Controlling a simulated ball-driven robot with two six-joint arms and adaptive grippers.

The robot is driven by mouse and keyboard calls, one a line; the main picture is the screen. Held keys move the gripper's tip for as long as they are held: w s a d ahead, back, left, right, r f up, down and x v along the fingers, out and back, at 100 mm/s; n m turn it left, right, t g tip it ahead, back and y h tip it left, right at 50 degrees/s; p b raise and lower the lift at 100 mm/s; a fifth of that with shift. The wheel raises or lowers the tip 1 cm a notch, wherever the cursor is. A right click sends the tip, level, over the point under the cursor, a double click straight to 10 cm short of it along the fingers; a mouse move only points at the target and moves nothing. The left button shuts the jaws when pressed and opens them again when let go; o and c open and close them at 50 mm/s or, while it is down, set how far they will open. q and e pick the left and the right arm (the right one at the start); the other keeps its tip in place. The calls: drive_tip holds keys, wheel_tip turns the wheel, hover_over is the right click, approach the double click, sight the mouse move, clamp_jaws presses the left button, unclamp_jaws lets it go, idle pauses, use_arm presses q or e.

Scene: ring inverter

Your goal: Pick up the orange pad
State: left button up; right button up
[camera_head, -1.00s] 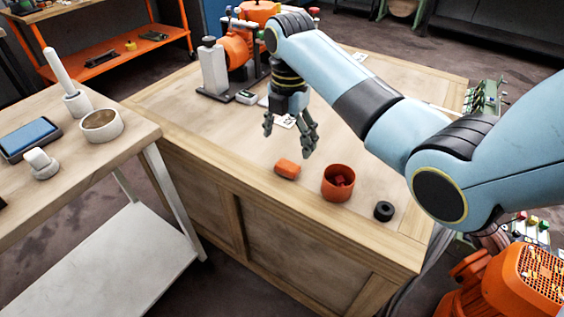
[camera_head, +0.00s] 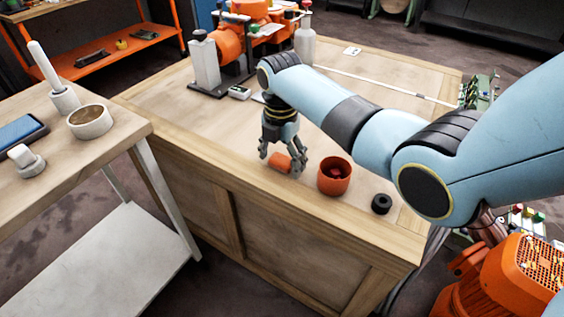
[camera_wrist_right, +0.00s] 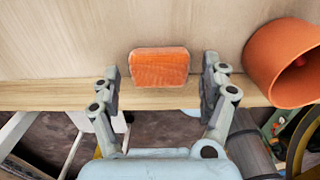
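The orange pad (camera_head: 280,162) lies on the wooden workbench (camera_head: 215,130) near its front edge. In the right wrist view the pad (camera_wrist_right: 159,67) is a rounded block, seen between and beyond the fingertips. My right gripper (camera_head: 282,168) is open, pointing down, with its fingers on either side of the pad in the head view. In the right wrist view a gap shows between each finger of the right gripper (camera_wrist_right: 161,85) and the pad. My left gripper is not in view.
An orange cup (camera_head: 334,176) with something red inside stands just right of the pad. It shows at the right in the wrist view (camera_wrist_right: 283,62). A black ring (camera_head: 381,204) lies farther right. A side table (camera_head: 110,150) stands at left.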

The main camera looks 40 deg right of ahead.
sight(281, 160)
drive_tip(key=c, duration=0.8)
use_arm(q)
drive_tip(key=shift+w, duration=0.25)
use_arm(e)
drive_tip(key=shift+c, duration=0.5)
drive_tip(key=shift+r, duration=0.1)
drive_tip(key=shift+r, duration=0.25)
wheel_tip(281, 160, up, 4)
drive_tip(key=shift+p, duration=0.6)
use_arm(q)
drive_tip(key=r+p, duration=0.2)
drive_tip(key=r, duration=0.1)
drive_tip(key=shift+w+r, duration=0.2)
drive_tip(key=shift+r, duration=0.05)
use_arm(e)
drive_tip(key=s+d+r, duration=0.6)
drive_tip(key=s, duration=0.3)
drive_tip(key=shift+s+d+r, duration=0.15)
drive_tip(key=shift+s+d, duration=0.15)
drive_tip(key=shift+s, duration=0.05)
